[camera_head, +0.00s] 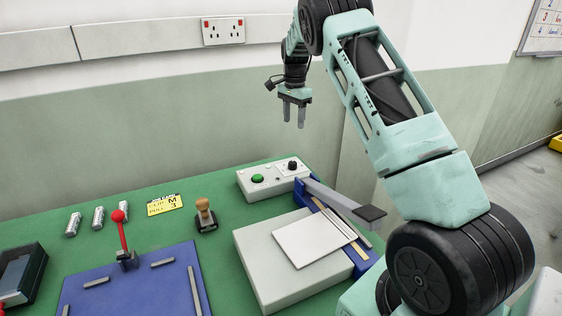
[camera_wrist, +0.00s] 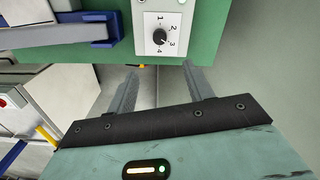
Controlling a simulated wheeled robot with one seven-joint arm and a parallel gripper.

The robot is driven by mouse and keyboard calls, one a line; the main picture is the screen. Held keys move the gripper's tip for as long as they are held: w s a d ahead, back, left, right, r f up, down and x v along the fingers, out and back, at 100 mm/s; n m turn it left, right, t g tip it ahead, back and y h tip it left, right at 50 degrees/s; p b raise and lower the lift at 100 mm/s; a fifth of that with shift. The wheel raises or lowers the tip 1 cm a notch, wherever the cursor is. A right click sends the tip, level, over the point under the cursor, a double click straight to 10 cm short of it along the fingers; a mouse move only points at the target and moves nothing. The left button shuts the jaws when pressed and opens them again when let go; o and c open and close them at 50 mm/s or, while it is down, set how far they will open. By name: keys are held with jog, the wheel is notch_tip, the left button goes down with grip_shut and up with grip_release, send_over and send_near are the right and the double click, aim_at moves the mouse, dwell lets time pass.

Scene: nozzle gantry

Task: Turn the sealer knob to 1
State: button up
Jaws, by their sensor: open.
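The control box (camera_head: 275,181) is a light grey unit at the back right of the green bench, with a round green button (camera_head: 257,179) and a black sealer knob (camera_head: 291,166). In the wrist view the knob (camera_wrist: 159,35) sits on a white dial plate marked 1, 2, 3 and 4. Its pointer looks turned toward the 3 side, but it is too small to read surely. My gripper (camera_head: 294,116) hangs above and behind the box, fingers down, open and empty. In the wrist view the fingers (camera_wrist: 160,85) are apart and do not touch the knob.
A grey lever (camera_head: 340,201) with a black end and blue hinge stands right beside the box. A pale unit with a white sheet (camera_head: 310,240) is in front. A wooden-handled stamp (camera_head: 205,215), yellow sign (camera_head: 165,205) and red-knobbed lever (camera_head: 120,230) are left.

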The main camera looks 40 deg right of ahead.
aim_at(293, 162)
notch_tip(293, 162, down, 16)
jog(key=p, duration=0.4)
jog(key=shift+f, duration=0.2)
jog(key=c, duration=1)
